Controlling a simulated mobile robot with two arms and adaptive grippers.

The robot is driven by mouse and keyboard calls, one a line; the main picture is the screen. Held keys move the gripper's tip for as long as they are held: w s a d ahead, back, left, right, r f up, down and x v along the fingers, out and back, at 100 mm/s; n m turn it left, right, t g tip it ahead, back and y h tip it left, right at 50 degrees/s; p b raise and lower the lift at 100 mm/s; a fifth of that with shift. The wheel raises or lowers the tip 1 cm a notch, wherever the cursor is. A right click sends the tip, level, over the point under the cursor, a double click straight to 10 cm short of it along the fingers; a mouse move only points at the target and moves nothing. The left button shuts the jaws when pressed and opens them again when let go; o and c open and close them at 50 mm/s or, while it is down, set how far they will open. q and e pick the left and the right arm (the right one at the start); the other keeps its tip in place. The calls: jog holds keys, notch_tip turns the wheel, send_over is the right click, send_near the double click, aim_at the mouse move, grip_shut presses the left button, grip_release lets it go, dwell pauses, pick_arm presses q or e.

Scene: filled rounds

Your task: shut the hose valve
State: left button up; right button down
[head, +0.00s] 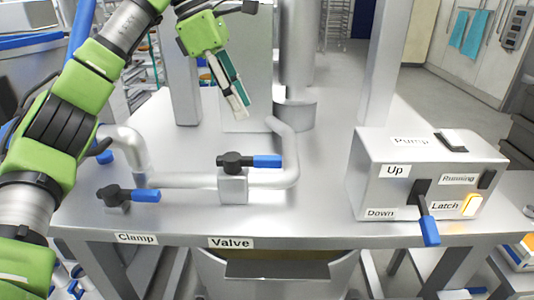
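The hose valve (232,161) sits on a grey block on the steel bench, above the label "Valve". Its blue lever (267,161) points right, roughly in line with the straight run of the grey pipe (185,180). My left gripper (241,108) hangs above and behind the valve, its fingers pointing down and clear of the lever. The two fingers overlap in this view, so their opening cannot be told; I see nothing held. My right gripper is not in view.
A clamp (115,195) with a blue lever pointing right sits at the bench's front left. A pump control box (400,165) stands at the right, with a blue-tipped lever hanging down and a lit Latch button (472,205). A grey column (297,60) rises behind.

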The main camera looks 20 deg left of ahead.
aim_at(267, 157)
pick_arm(q)
jog(key=p+x, duration=0.2)
jog(key=x, duration=1.1)
jog(key=shift+d+f, duration=0.2)
jog(key=shift+f, duration=0.1)
grip_shut()
